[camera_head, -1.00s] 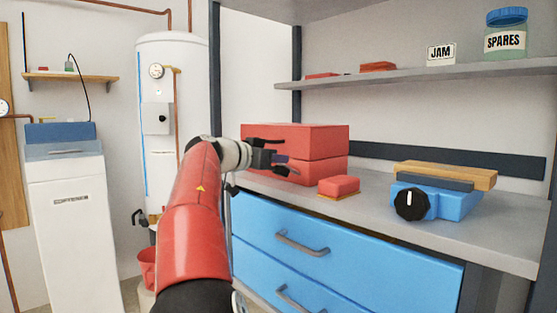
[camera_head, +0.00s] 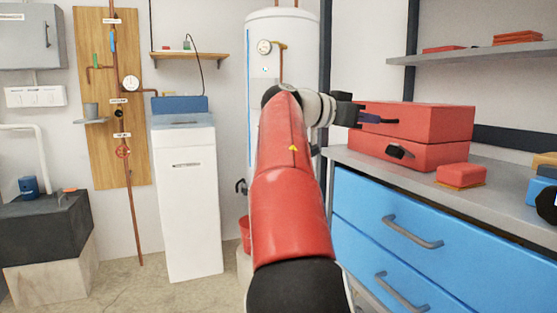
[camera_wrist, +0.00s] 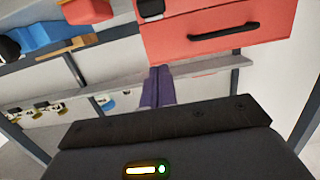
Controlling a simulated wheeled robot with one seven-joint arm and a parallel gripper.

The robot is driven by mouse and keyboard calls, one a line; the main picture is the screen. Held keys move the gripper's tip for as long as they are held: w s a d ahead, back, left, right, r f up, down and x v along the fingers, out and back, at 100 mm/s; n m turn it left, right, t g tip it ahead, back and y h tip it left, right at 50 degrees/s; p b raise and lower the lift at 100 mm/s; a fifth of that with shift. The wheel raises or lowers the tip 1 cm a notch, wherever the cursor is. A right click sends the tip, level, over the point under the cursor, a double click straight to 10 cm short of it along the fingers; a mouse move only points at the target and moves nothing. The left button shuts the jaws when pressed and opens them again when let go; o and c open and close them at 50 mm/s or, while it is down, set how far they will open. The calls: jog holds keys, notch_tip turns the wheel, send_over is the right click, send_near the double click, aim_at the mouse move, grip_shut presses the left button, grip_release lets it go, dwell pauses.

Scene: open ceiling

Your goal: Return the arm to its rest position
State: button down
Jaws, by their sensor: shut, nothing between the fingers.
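My red arm reaches up through the middle of the head view, bent at the top so the wrist points right. My gripper (camera_head: 394,121) is shut and empty, in front of the upper left part of the red toolbox (camera_head: 440,122). In the wrist view its purple fingers (camera_wrist: 157,86) lie together with nothing between them. The toolbox with its black handle (camera_wrist: 224,32) shows just beyond the fingertips there. I cannot tell the exact gap between fingers and toolbox.
A grey workbench (camera_head: 500,195) with blue drawers (camera_head: 410,215) stands at right. A small red block (camera_head: 461,175) lies on it. A white water heater (camera_head: 265,90) stands behind my arm, and a white cabinet (camera_head: 187,210) to its left.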

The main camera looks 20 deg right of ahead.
jog(key=s+d+f+n+t+y+p, duration=0.1)
jog(key=s+f+n+y, duration=0.15)
jog(key=f, duration=0.35)
jog(key=s+d+f+n+t+y, duration=0.1)
jog(key=s+d+f+n+y, duration=0.1)
jog(key=f+n+y, duration=0.3)
jog(key=s+a+f+n+t+y+p, duration=0.1)
jog(key=s+a+f+n+y, duration=0.3)
jog(key=s+a+f, duration=0.6)
jog(key=s+a+f+n+t+y+p, duration=0.1)
jog(key=s+a+f+n+y, duration=0.4)
jog(key=s+a+f, duration=0.6)
jog(key=a+f, duration=0.2)
jog(key=a, duration=0.3)
jog(key=shift+s+a+p, duration=0.3)
jog(key=shift+p, duration=0.1)
